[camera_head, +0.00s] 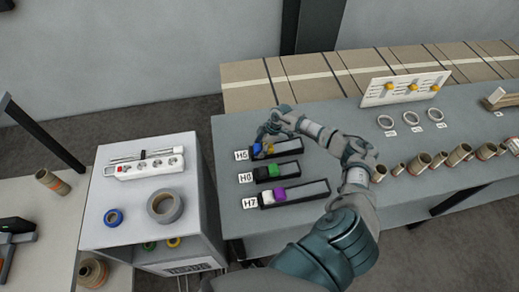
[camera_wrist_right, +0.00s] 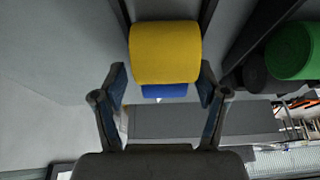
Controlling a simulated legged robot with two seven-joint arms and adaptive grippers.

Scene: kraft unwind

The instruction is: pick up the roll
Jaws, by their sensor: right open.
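A yellow roll (camera_wrist_right: 165,52) fills the top middle of the right wrist view, with a blue roll (camera_wrist_right: 170,91) beyond it. In the head view the blue roll (camera_head: 257,150) and the yellow roll (camera_head: 269,148) sit in the dark tray labelled H5 (camera_head: 290,146). My right gripper (camera_head: 270,132) is over this tray and partly hides the yellow roll. In the right wrist view the gripper (camera_wrist_right: 162,72) is open, with a finger on each side of the yellow roll. I cannot tell whether they touch it. My left gripper is not in view.
Tray H6 holds a green roll (camera_head: 273,169) and a dark one; tray H7 holds a purple roll (camera_head: 279,192) and a pale one. Cardboard tubes (camera_head: 420,162) line the table's front edge.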

